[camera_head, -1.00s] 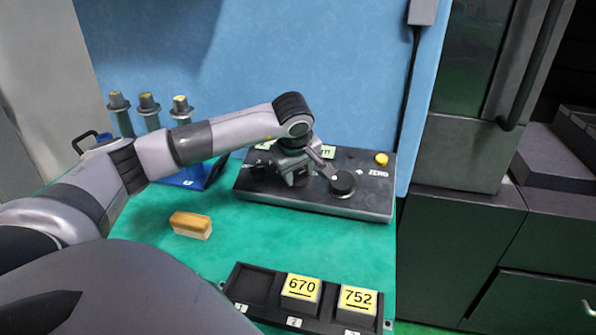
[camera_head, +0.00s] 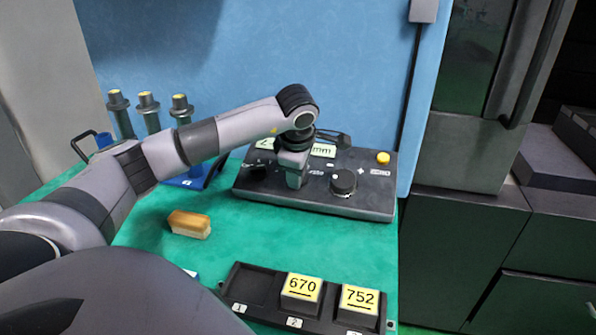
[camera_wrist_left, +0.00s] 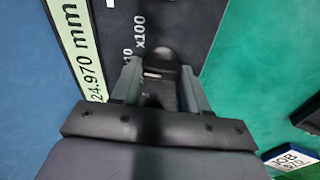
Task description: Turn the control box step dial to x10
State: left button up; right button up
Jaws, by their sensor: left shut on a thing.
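The black control box (camera_head: 375,207) stands on the green table against the blue wall. My left gripper (camera_head: 297,184) points down onto its top, between a dark knob (camera_head: 257,173) on the left and a round black handwheel (camera_head: 343,183) on the right. In the left wrist view, my gripper (camera_wrist_left: 160,82) is shut on the dark step dial (camera_wrist_left: 160,60). The x10 and x100 marks show beside it. The dial's pointer cannot be made out, and the head view hides the dial behind the gripper. The display (camera_wrist_left: 76,40) reads 24.970 mm. My right gripper is out of view.
A yellow button (camera_head: 383,158) sits at the box's back right. A tan block (camera_head: 189,224) lies on the table. Several tool holders (camera_head: 148,108) stand at the back left.

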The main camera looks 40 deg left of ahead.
pick_arm(q)
jog(key=shift+n, duration=0.5)
jog(key=o, duration=1)
jog(key=shift+r, duration=0.1)
jog(key=v, duration=0.7)
